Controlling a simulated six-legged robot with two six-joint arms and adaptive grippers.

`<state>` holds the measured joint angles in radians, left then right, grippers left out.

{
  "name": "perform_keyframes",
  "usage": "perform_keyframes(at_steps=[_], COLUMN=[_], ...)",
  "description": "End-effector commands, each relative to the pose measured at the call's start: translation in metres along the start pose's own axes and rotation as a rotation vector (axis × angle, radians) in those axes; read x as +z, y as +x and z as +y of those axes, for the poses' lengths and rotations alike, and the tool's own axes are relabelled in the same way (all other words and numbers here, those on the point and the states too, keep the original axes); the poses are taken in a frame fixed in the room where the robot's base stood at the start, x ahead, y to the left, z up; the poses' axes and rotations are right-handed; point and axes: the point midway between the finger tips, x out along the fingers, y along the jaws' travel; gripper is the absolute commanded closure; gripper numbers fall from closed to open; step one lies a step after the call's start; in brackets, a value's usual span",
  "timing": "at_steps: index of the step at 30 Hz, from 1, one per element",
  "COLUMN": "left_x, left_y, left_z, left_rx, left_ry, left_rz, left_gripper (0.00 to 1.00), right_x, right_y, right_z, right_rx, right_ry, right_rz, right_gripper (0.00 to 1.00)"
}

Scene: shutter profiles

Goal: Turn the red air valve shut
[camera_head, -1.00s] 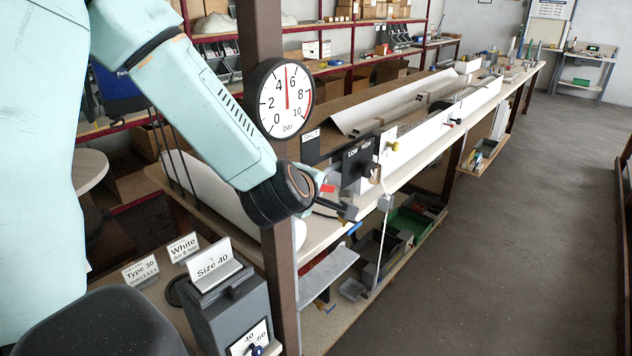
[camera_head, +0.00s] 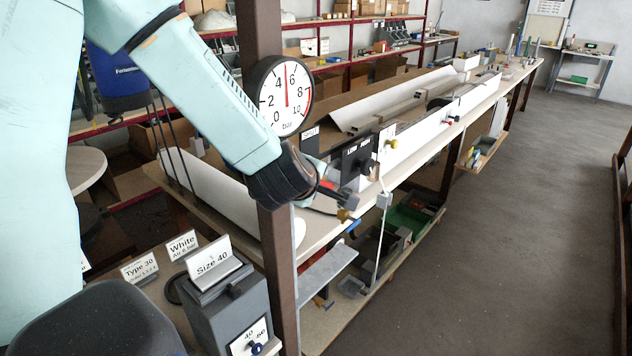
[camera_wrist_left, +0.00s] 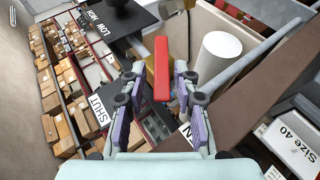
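The red air valve lever (camera_wrist_left: 162,68) shows in the wrist view as a flat bar lying between the fingertips of my left gripper (camera_wrist_left: 155,80). A gap shows on the lever's left, and the right finger is close beside it; I cannot tell whether they touch. In the head view my left gripper (camera_head: 335,193) is beside the post, with the red lever (camera_head: 327,184) partly hidden by it. A brass-coloured part (camera_head: 343,215) shows just below the gripper. A SHUT sign (camera_wrist_left: 100,109) stands left of the lever in the wrist view. My right gripper is not in view.
A brown post (camera_head: 263,60) carries a round pressure gauge (camera_head: 272,95), its needle near 5 bar. A black LOW/HIGH box (camera_head: 352,165) stands close to the gripper. The long bench (camera_head: 415,150) runs to the back right. The floor aisle (camera_head: 470,260) is clear.

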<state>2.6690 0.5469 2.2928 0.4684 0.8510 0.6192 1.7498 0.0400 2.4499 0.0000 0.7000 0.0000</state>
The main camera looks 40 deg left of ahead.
Motion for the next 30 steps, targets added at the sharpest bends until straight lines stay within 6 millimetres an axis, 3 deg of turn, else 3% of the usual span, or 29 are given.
perform_keyframes(at_steps=[11, 24, 30], left_x=[0.001, 0.001, 0.000], left_y=[-0.002, -0.061, -0.074], left_z=[-0.001, 0.000, 0.000], left_rx=[-0.003, -0.001, -0.002], left_ry=[0.000, 0.000, 0.000], left_rz=[-0.003, -0.003, -0.002], left_gripper=[0.62, 0.62, 0.62], right_x=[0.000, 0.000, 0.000], right_y=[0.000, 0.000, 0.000], right_z=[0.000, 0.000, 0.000], right_rx=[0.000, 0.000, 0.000], right_ry=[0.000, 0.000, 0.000], right_rz=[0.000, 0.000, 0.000], right_gripper=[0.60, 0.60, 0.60])
